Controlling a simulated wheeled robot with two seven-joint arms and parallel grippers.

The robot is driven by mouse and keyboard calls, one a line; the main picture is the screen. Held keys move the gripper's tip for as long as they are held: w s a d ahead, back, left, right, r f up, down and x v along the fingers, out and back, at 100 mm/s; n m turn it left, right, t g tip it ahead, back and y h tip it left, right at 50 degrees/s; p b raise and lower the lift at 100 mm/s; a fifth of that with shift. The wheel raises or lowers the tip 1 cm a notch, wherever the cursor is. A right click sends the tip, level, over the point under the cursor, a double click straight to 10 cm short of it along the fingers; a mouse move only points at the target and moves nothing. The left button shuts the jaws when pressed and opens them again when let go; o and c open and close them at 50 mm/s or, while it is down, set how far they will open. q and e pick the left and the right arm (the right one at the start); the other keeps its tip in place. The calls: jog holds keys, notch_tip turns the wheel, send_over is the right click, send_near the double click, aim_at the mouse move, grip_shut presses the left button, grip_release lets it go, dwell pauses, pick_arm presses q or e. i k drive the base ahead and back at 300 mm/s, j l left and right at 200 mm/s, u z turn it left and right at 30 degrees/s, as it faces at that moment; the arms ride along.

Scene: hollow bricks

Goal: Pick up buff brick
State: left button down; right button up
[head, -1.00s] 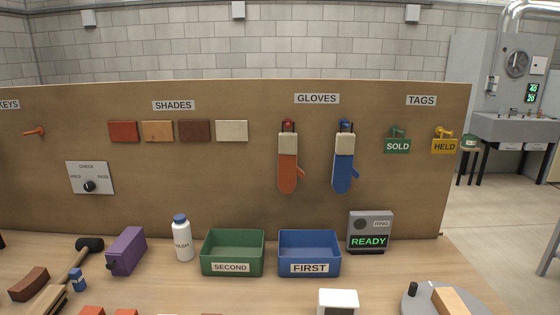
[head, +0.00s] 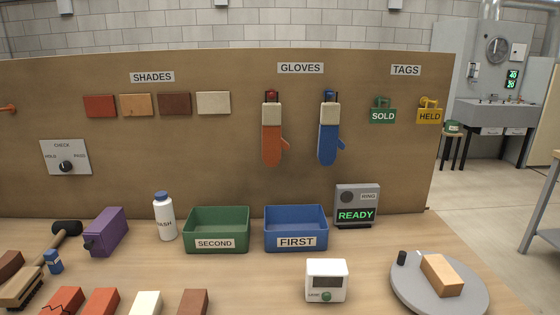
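A tan, buff-coloured brick (head: 442,275) lies on a round grey turntable (head: 425,305) at the right front of the bench. A small black knob (head: 402,258) stands on the turntable to the left of the brick. More bricks lie along the bottom edge: a red one with dark crack lines (head: 62,301), a plain red one (head: 100,302), a cream one (head: 146,303) and a brown one (head: 193,302), all partly cut off. Neither of my grippers is in view.
A white device with a green button (head: 326,281) stands left of the turntable. Behind are a green SECOND bin (head: 217,224), a blue FIRST bin (head: 296,222) and a READY box (head: 357,205).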

aim_at(443, 279)
jog(key=l+z, duration=0.1)
jog(key=z, duration=0.25)
jog(key=k+l+z, duration=0.1)
jog(key=z, duration=0.25)
jog(key=l+z, duration=0.1)
jog(key=z, duration=0.2)
jog(key=i+l+u, duration=0.15)
jog(key=l, duration=0.25)
jog(key=i+l+u, duration=0.15)
jog(key=l, duration=0.2)
jog(key=i+l+u, duration=0.15)
jog(key=l, duration=0.3)
